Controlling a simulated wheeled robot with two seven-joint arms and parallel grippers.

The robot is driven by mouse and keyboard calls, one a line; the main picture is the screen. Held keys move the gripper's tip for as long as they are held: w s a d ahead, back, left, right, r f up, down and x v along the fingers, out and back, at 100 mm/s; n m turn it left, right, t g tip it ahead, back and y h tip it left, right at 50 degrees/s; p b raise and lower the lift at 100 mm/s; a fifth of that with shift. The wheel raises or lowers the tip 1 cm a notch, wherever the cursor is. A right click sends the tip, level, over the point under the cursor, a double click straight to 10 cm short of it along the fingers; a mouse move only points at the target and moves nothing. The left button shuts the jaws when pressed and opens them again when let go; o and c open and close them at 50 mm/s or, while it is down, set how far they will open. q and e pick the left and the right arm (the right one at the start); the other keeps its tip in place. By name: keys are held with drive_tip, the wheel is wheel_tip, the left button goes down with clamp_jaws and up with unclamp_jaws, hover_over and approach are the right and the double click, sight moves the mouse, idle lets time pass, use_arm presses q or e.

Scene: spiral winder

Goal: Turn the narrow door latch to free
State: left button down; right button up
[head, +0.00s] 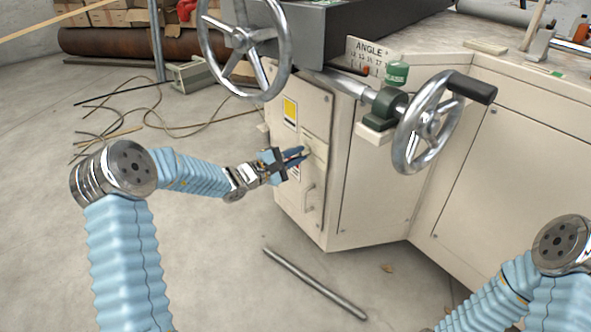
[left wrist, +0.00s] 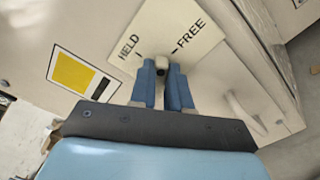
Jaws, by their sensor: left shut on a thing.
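The narrow door (head: 314,110) is the cream panel on the machine's left face. Its latch (left wrist: 162,64) is a small grey piece on a cream plate (left wrist: 158,24) marked HELD and FREE; the plate also shows in the head view (head: 318,146). My left gripper (head: 303,153) is at the latch, its blue fingers (left wrist: 167,72) shut on it. The fingers hide most of the latch, and I cannot tell which mark it points to. My right arm shows at the lower right of the head view, but its gripper is out of view.
A door handle (head: 309,197) is below the latch, and a yellow label (head: 290,110) is above left. Large handwheels (head: 429,122) stick out above and to the right. A metal rod (head: 315,284) lies on the floor. The floor left of the machine holds loose cables (head: 150,115).

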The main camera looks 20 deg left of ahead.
use_arm(q)
drive_tip(key=shift+d+f+m+b, duration=0.1)
drive_tip(key=shift+f+m+b, duration=0.1)
drive_tip(key=shift+m+b, duration=1.25)
drive_tip(key=shift+f+m+b, duration=0.2)
drive_tip(key=shift+m+b, duration=1.15)
drive_tip(key=shift+b, duration=0.05)
use_arm(e)
wheel_tip(320, 180, down, 7)
drive_tip(key=shift+w+f, duration=0.15)
use_arm(q)
drive_tip(key=c, duration=1.1)
unclamp_jaws()
drive_tip(key=v, duration=1.4)
drive_tip(key=shift+p, duration=0.4)
use_arm(e)
drive_tip(key=shift+r, duration=0.45)
